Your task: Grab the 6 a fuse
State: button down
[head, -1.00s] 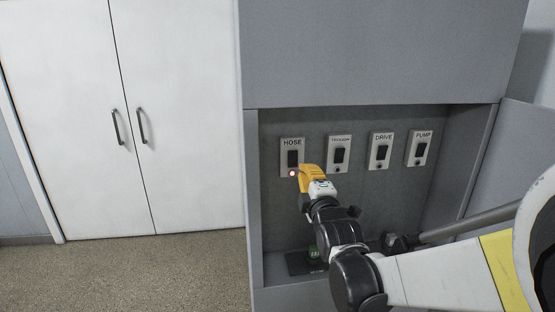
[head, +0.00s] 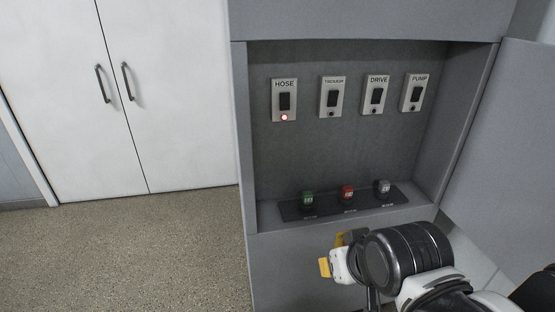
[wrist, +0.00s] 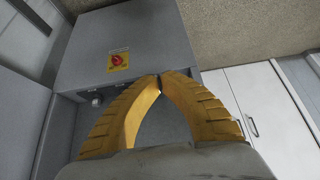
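Three fuses stand in a row on a dark strip (head: 330,208) at the bottom of the grey cabinet recess: a green one (head: 308,200), a red one (head: 347,194) and a grey one (head: 383,188). Their ratings are too small to read, so I cannot tell which is the 6 A fuse. My gripper (wrist: 160,78) has yellow ribbed fingers with tips together and nothing between them. In the head view it is low, in front of and below the recess, partly hidden behind its own wrist. No fuse shows clearly in the wrist view.
Above the fuses are switches labelled HOSE (head: 284,101), one unclear, DRIVE (head: 375,96) and PUMP (head: 413,93). The HOSE lamp glows red. The wrist view shows a red knob on a yellow plate (wrist: 119,62). White doors (head: 120,90) stand left; floor before them is clear.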

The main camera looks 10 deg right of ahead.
aim_at(307, 199)
jog(key=k+l+z, duration=0.1)
jog(key=z, duration=0.25)
jog(key=k+l+z, duration=0.1)
jog(key=l+z, duration=0.25)
jog(key=k+l+z, duration=0.1)
jog(key=z, duration=0.25)
